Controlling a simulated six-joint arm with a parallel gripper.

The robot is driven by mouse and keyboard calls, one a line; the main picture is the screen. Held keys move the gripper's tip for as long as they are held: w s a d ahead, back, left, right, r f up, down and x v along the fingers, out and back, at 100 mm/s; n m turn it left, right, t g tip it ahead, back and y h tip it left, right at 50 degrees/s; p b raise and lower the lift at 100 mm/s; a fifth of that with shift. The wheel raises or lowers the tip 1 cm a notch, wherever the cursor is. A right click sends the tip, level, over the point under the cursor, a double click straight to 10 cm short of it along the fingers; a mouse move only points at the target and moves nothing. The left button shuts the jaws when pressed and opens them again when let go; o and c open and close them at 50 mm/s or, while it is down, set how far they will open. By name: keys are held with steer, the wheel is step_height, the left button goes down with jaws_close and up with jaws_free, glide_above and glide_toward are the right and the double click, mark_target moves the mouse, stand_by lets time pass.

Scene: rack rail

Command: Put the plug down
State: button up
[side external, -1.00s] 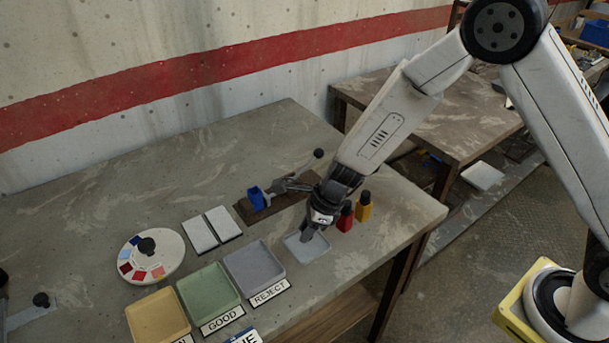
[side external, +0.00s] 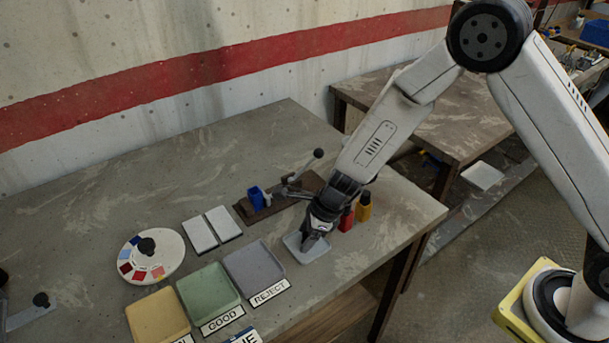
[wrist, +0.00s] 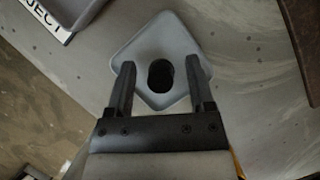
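The plug (wrist: 160,74) shows in the wrist view as a dark rounded piece on the floor of a small grey dish (wrist: 146,44). My gripper (wrist: 160,75) is open, with one finger on each side of the plug and a visible gap to each. In the side view my gripper (side external: 306,246) points down into the same dish (side external: 318,251), near the table's front edge. The plug cannot be made out there, as the fingers hide it.
Red (side external: 346,218) and yellow (side external: 364,207) bottles stand close behind my gripper. The grey REJECT tray (side external: 254,268) and green GOOD tray (side external: 208,291) lie to the left. A lever clamp (side external: 298,182) and a blue block (side external: 257,197) sit on a dark board behind.

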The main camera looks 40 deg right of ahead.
steer(key=shift+r, duration=0.1)
steer(key=v, duration=1.2)
stand_by(0.4)
stand_by(0.5)
steer(key=s+d+r+n+h, duration=0.1)
steer(key=s+d+n, duration=0.5)
steer(key=n, duration=0.6)
steer(key=s+d+r+n+h, duration=0.1)
steer(key=s+d+n+h, duration=0.2)
steer(key=n, duration=0.9)
steer(key=shift+s+d+n, duration=0.3)
steer(key=shift+s+d, duration=1.45)
steer(key=shift+s, duration=0.15)
steer(key=shift+r, duration=0.1)
